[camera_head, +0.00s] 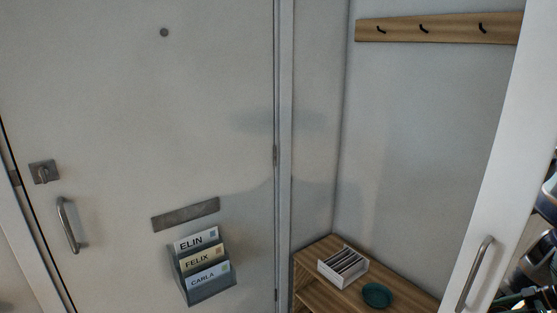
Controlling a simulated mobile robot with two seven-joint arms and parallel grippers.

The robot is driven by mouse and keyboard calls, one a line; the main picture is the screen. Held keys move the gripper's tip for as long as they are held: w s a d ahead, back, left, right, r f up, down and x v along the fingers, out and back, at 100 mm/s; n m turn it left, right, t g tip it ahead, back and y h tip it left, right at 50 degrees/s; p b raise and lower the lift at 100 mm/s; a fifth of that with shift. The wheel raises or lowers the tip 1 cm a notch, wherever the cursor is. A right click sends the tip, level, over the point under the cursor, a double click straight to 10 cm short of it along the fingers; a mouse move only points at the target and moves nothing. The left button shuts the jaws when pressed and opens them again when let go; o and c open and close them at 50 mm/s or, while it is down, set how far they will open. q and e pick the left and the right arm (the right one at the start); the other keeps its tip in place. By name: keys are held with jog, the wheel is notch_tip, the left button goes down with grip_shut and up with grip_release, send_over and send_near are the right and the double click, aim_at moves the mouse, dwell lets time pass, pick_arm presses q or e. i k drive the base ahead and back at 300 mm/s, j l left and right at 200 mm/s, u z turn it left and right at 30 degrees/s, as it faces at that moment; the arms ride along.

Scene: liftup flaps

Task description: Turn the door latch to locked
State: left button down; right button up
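The door latch (44,171) is a small grey metal turn-piece on a square plate, near the left edge of the white door (130,110). Its knob appears to point slightly down; whether that is locked or unlocked I cannot tell. A curved metal door handle (68,226) is just below it. Neither gripper's fingers can be made out in the head view, and nothing touches the latch.
A mail slot plate (186,214) and a letter holder (206,290) with name cards are on the door. A wooden shelf (312,259) holds a white box (343,266) and a teal bowl (377,295). A hook rail (440,29) hangs above. A white panel with a handle (474,273) stands right.

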aim_at(44, 173)
jog(key=u, duration=1.35)
